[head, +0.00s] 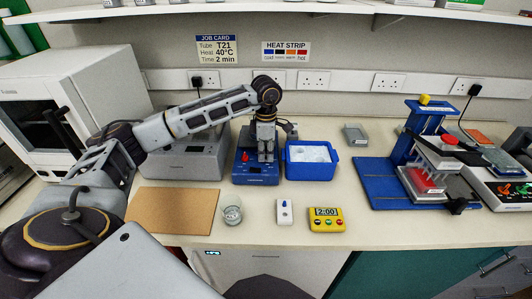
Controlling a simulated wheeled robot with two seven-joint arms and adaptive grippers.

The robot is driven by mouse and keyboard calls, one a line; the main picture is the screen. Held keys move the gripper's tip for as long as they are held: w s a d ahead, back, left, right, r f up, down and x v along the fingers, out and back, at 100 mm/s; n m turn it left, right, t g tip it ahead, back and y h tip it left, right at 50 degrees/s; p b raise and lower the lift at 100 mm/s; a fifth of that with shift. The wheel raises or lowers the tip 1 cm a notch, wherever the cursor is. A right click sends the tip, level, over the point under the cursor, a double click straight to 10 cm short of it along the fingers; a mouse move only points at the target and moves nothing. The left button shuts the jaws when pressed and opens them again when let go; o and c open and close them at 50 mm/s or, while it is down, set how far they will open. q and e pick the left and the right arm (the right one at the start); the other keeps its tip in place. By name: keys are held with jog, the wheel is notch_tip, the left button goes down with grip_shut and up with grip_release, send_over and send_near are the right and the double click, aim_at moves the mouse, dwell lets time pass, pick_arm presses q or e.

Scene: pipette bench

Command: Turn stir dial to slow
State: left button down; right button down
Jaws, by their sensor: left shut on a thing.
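The small blue stirrer unit (257,181) stands at the middle of the bench, with a red knob or switch (245,156) at the left of its top. My left gripper (266,158) reaches down from above onto the right part of the unit, with its fingers pointing down. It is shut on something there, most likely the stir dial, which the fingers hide. The dial's setting and any slow marking cannot be read. My right gripper is not in view.
A blue tub of white ice (312,156) stands close to the right of the unit. A grey instrument (187,160) is close on its left. In front are a cork mat (172,210), a glass beaker (232,212), a small white device (284,211) and a yellow timer (326,220). A blue press stand (382,184) is at right.

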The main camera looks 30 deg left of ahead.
pick_arm(q)
jog(key=c, duration=1.3)
grip_release()
jog(key=shift+r, duration=6.05)
jog(key=shift+r, duration=0.1)
